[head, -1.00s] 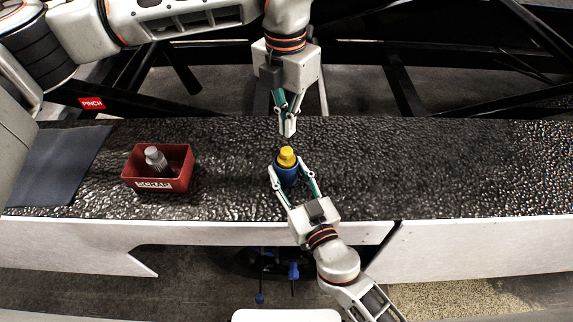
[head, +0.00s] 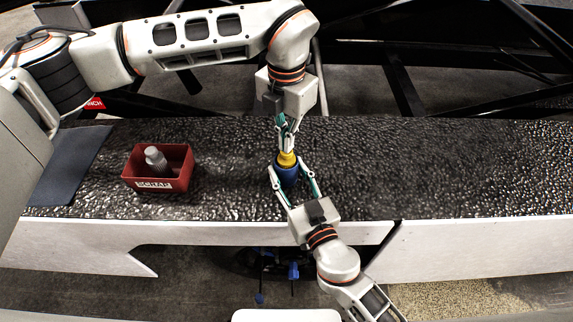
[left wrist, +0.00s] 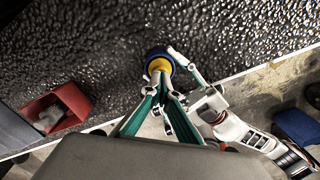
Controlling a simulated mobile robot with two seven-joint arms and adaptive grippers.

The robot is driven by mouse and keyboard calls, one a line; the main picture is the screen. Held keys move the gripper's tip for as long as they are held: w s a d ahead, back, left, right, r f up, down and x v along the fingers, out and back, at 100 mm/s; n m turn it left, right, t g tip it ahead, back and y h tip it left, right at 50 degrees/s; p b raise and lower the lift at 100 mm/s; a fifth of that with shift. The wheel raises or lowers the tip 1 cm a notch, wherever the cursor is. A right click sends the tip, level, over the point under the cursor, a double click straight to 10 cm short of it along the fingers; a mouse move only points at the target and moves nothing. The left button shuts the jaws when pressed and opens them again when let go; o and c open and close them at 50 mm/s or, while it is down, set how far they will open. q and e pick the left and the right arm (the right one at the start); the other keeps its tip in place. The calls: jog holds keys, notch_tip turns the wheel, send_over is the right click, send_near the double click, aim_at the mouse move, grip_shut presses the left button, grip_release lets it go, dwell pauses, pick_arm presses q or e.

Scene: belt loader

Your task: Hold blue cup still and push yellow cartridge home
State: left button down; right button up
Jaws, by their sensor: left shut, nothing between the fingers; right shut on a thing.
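The blue cup (head: 287,176) stands on the dark belt in the head view, with the yellow cartridge (head: 287,159) upright in its top. My right gripper (head: 291,182) is shut around the cup from the front, a finger on each side. My left gripper (head: 287,146) is shut and empty, its fingertips at the top of the cartridge; whether they touch it I cannot tell. In the left wrist view the cartridge (left wrist: 158,66) shows just beyond my left fingertips, with the cup's blue rim (left wrist: 156,52) around it. The cartridge's lower part is hidden inside the cup.
A red scrap bin (head: 177,182) with a grey piece (head: 155,159) in it sits on the belt (head: 430,170) to the left. A dark flat mat (head: 68,165) lies at the belt's left end. The belt to the right is clear.

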pick_arm(q)
jog(key=shift+f, duration=0.4)
jog(key=shift+r, duration=0.1)
dwell(0.5)
notch_tip(320, 180, up, 15)
dwell(0.9)
dwell(0.5)
pick_arm(e)
jog(key=o, duration=1.4)
jog(key=shift+s, duration=0.1)
